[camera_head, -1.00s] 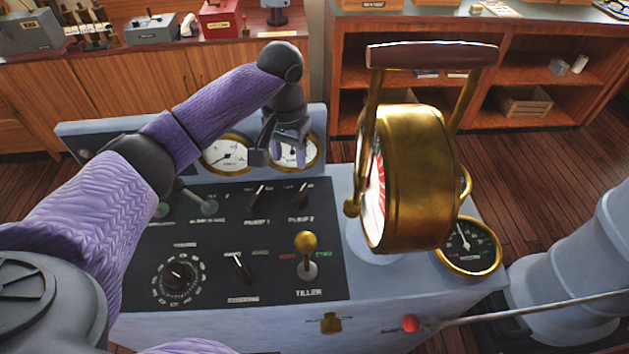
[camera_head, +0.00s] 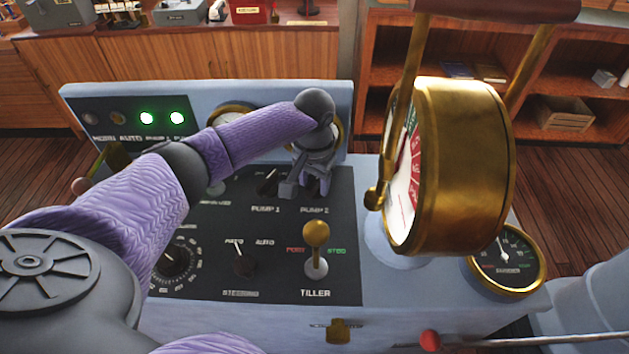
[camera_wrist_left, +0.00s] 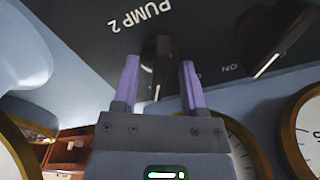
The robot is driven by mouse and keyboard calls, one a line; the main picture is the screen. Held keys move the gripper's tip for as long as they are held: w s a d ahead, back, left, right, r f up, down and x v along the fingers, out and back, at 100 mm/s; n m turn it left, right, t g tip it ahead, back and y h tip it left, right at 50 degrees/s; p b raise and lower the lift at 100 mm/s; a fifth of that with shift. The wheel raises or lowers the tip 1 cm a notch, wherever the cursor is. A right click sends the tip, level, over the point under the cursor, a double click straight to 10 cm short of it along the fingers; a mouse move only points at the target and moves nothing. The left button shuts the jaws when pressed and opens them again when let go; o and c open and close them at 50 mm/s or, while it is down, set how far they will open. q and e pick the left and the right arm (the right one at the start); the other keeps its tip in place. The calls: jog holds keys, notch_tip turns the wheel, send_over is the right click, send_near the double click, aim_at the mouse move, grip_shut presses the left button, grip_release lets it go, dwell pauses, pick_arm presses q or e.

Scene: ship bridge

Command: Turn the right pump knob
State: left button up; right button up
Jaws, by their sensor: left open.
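The right pump knob, PUMP 2, is a black knob (camera_wrist_left: 157,48) on the dark panel (camera_wrist_left: 95,30), its label beside it in the left wrist view. My left gripper (camera_head: 305,190) is open over it in the head view and hides most of it. In the left wrist view the two purple fingers of my left gripper (camera_wrist_left: 160,68) stand on either side of the knob, with small gaps showing. The PUMP 1 knob (camera_head: 268,183) is just left of my gripper. My right gripper is not in view.
The brass tiller lever (camera_head: 317,240) stands in front of my gripper. The big brass telegraph (camera_head: 460,165) rises close on the right. A raised back panel with two lit green lamps (camera_head: 162,118) and gauges stands behind. The steering knob (camera_head: 243,262) is front left.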

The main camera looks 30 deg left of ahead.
pick_arm(q)
grip_shut()
jog(key=shift+r+n+p, duration=0.25)
jog(key=shift+n+p, duration=0.05)
jog(key=shift+p, duration=0.55)
jog(key=n+p, duration=0.4)
jog(key=p, duration=0.1)
jog(key=shift+d, duration=0.15)
jog(key=n+p, duration=0.2)
jog(key=n, duration=0.1)
jog(key=shift+n+p, duration=0.3)
jog(key=shift+p, duration=0.05)
jog(key=shift+w+f+n+p, duration=0.15)
jog(key=shift+n+p, duration=0.5)
jog(key=shift+n, duration=1.15)
